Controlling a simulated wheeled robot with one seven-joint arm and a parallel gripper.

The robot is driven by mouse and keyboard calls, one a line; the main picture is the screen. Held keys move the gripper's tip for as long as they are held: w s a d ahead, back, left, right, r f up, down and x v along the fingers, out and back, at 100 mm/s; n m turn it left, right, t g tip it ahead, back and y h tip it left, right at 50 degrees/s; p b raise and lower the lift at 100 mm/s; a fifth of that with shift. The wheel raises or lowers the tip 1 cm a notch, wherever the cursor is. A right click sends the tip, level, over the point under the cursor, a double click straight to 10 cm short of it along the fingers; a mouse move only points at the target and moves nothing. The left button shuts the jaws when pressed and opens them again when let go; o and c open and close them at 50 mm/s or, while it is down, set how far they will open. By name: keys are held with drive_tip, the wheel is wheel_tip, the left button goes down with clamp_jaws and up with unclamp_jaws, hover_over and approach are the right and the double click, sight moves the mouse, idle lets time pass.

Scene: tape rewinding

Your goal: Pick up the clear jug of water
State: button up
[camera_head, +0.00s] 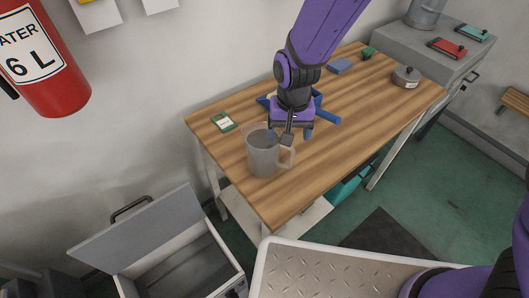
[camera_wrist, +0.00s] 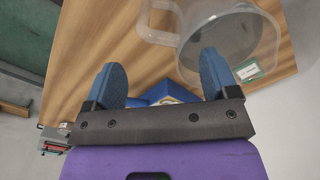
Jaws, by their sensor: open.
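The clear jug (camera_head: 264,158) stands upright near the left front of the wooden table. Its handle (camera_head: 288,157) points to the right in the head view. In the wrist view the jug (camera_wrist: 232,38) is at the top right, with its handle (camera_wrist: 157,22) toward the left. My gripper (camera_head: 289,135) is just behind and right of the jug, pointing down. In the wrist view its two blue fingers are spread with an empty gap (camera_wrist: 162,78) between them. The right finger overlaps the jug in that picture; I cannot tell whether they touch.
The wooden table (camera_head: 345,120) carries a blue object (camera_head: 327,116) behind my gripper, a green-and-white card (camera_head: 223,122) at left and a round grey item (camera_head: 406,77) at right. An open grey box (camera_head: 180,262) is below left. The table's middle right is clear.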

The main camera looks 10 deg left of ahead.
sight(284, 147)
drive_tip(key=f, duration=0.3)
drive_tip(key=a+f, duration=0.1)
drive_tip(key=f, duration=0.1)
drive_tip(key=shift+s+f, duration=0.2)
drive_tip(key=shift+s, duration=0.2)
drive_tip(key=shift+d, duration=0.1)
clamp_jaws()
